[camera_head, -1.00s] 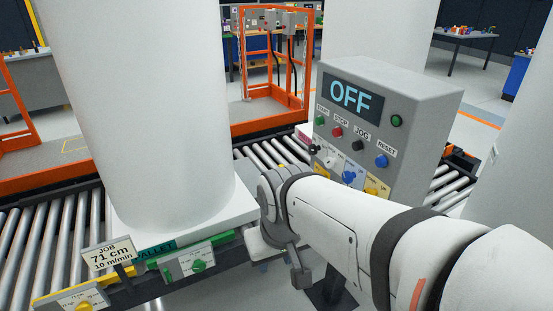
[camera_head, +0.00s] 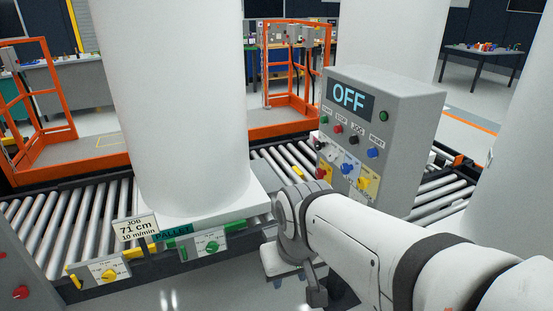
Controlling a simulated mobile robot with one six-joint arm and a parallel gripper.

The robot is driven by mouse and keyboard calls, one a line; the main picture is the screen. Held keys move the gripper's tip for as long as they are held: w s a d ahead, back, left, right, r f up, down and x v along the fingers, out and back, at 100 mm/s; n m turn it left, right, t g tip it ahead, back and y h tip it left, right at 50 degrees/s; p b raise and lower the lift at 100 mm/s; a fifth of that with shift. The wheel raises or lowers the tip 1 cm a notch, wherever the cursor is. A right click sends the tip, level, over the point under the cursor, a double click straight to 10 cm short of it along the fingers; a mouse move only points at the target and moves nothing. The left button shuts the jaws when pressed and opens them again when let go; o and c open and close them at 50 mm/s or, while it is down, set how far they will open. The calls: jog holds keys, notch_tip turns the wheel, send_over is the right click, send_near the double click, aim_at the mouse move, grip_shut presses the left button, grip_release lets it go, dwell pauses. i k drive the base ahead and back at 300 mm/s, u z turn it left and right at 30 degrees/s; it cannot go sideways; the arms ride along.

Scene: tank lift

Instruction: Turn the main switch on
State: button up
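The grey control box (camera_head: 393,125) stands right of centre, and its display (camera_head: 348,97) reads OFF. Below a row of buttons, its front carries a red knob (camera_head: 321,173), a blue knob (camera_head: 346,169) and a yellow plate with a knob (camera_head: 368,184). The labels there are too small to read, so I cannot tell which is the main switch. My white arm reaches in from the lower right, and its grey wrist is in front of and below the box's lower left. My gripper's fingers cannot be made out.
A roller conveyor (camera_head: 58,225) runs behind the arm. A white column stands on a pallet (camera_head: 260,207) there, beside a sign (camera_head: 135,229) reading 71 cm, 10 m/min. Small panels with yellow and green knobs line the front edge. Orange frames (camera_head: 290,125) stand behind.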

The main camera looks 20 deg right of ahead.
aim_at(320, 174)
jog(key=u, duration=0.1)
jog(key=i, duration=0.9)
jog(key=z, duration=0.05)
